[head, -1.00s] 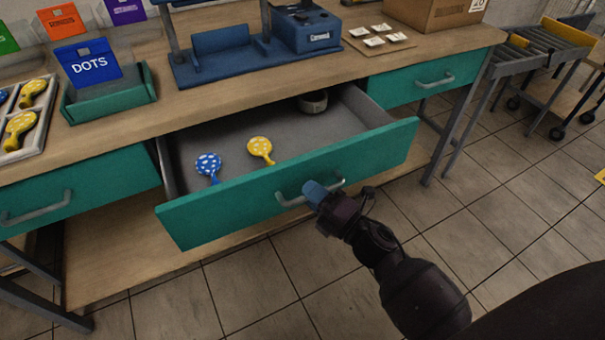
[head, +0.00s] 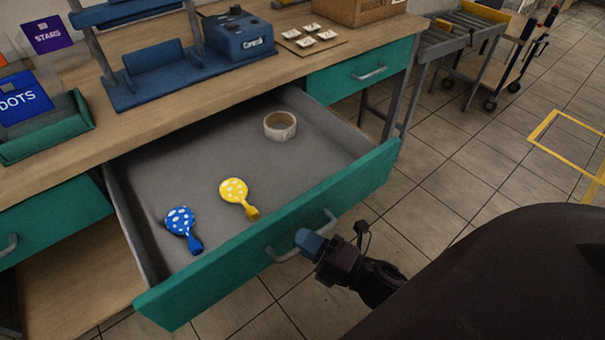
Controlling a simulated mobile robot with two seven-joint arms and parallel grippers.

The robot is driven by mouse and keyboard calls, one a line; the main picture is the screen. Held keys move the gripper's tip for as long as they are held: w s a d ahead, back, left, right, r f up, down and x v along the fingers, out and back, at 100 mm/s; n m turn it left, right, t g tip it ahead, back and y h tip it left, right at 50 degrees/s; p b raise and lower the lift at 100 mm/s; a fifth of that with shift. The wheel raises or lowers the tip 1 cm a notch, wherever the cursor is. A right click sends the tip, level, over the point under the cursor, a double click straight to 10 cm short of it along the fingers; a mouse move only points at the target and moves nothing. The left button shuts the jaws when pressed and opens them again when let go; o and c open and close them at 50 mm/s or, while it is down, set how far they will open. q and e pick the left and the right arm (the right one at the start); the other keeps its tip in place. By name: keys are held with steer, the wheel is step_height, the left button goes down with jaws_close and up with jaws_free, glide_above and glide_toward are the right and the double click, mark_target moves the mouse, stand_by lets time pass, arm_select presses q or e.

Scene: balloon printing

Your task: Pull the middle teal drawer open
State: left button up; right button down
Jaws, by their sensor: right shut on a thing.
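The middle teal drawer (head: 345,195) is pulled well out of the workbench in the head view, its grey inside open to view. My right gripper (head: 306,241) is shut on the drawer's metal handle (head: 281,255) at the front face; its fingertips cover part of the handle. In the drawer lie a blue polka-dot balloon (head: 181,222), a yellow polka-dot balloon (head: 235,192) and a roll of tape (head: 280,126) farther back. My left gripper is not in view.
The wooden benchtop (head: 150,128) carries a blue machine (head: 238,36), a teal tray (head: 48,131) with a DOTS card (head: 25,96), and a cardboard box (head: 352,8). Closed teal drawers flank the open one. A roller conveyor (head: 460,40) stands at right. Tiled floor is clear in front.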

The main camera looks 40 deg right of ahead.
steer(key=c, duration=1.4)
jaws_free()
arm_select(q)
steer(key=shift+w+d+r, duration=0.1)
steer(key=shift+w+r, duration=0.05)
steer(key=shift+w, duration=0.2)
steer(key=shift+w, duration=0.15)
arm_select(e)
steer(key=shift+s, duration=0.1)
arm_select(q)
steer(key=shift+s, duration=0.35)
arm_select(e)
steer(key=v, duration=1)
steer(key=shift+s+d, duration=0.2)
steer(key=shift+s, duration=0.1)
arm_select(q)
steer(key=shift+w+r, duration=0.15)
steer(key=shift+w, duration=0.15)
